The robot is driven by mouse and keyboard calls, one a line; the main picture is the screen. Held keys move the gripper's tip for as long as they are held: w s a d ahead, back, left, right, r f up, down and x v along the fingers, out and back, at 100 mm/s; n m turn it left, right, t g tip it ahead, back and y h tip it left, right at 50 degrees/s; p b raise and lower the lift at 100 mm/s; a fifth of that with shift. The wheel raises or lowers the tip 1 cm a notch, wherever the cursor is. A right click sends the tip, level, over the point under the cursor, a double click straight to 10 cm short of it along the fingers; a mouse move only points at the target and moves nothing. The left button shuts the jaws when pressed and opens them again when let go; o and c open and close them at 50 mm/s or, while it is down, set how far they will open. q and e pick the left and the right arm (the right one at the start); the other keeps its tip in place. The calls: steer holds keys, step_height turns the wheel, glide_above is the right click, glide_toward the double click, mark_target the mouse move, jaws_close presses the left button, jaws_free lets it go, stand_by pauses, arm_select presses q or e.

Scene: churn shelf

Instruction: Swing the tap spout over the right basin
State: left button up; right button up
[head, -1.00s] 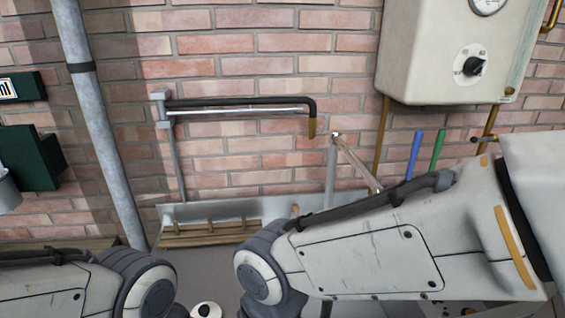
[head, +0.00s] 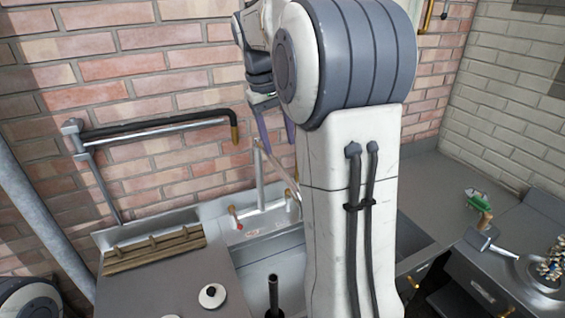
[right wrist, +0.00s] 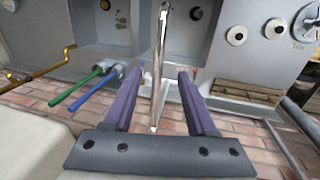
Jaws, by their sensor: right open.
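The tap has an upright post (head: 260,185) at the back of the sink and a thin shiny spout (head: 281,172) that slopes right and toward me. My right arm hides what lies beyond the spout's end. My right gripper (head: 278,145) is open, with purple fingers pointing down by the spout. In the right wrist view, the spout (right wrist: 160,60) runs between the open fingers of my right gripper (right wrist: 159,73), with gaps on both sides. The left basin (head: 262,272) shows in part. The right basin (head: 412,248) is mostly behind my arm. My left gripper is out of view.
A black and chrome wall bracket (head: 155,129) with a brass end reaches out left of the tap. A wooden rack (head: 155,249) and a white round knob (head: 212,296) are on the left counter. Blue (right wrist: 80,100) and green (right wrist: 97,87) handles stand left in the wrist view.

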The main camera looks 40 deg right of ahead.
mark_target(287, 176)
steer(key=f, duration=0.3)
steer(key=d+f, duration=0.1)
steer(key=f, duration=0.2)
steer(key=d+f+p, duration=0.1)
steer(key=f, duration=0.3)
steer(key=shift+s, duration=0.25)
jaws_close()
stand_by(1.0)
